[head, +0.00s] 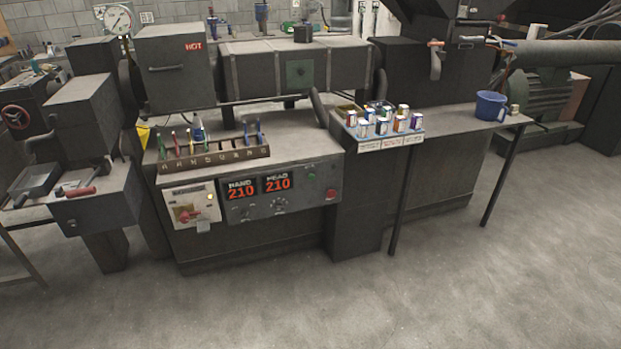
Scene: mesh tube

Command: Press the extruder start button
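The extruder's control panel (293,205) is on the front of the dark machine, left of the picture's middle. A small green button (311,177) sits at its upper right. A red button (331,194) sits just below and to the right of the green one. Two red displays (259,187) read 210. Button labels are too small to read, so I cannot tell for certain which is the start button. My gripper is not in view.
A rotary switch box (191,204) is left of the panel. A tool rack (208,155) stands on the ledge above. Several small cans and a blue bucket (490,105) stand on a side table (450,122) with thin legs. The floor in front is clear.

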